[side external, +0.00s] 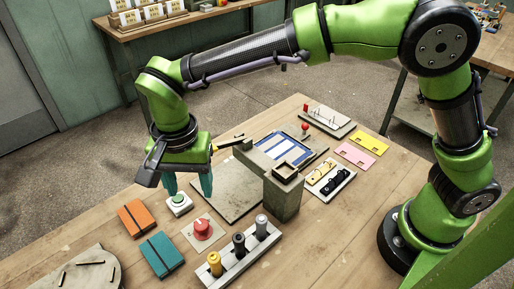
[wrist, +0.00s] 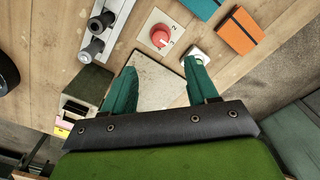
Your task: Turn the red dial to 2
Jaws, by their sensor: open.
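The red dial (side external: 202,228) sits on a square pale plate (side external: 192,237) on the wooden table in the side view. In the wrist view the red dial (wrist: 159,37) is ahead of the fingers, with printed numbers beside it on its plate. My gripper (side external: 189,190) has teal fingers, spread apart and empty, in the air above the grey board near the green button. In the wrist view my gripper (wrist: 160,80) is open with nothing between the fingers. It is apart from the dial. The dial's exact pointer setting is too small to tell.
A white-based green button (side external: 179,203) is close to the dial. A rail with several knobs (side external: 238,253) stands in front. Orange (side external: 137,217) and teal (side external: 161,254) notebooks lie left. A grey feeder tower (side external: 284,195) stands right.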

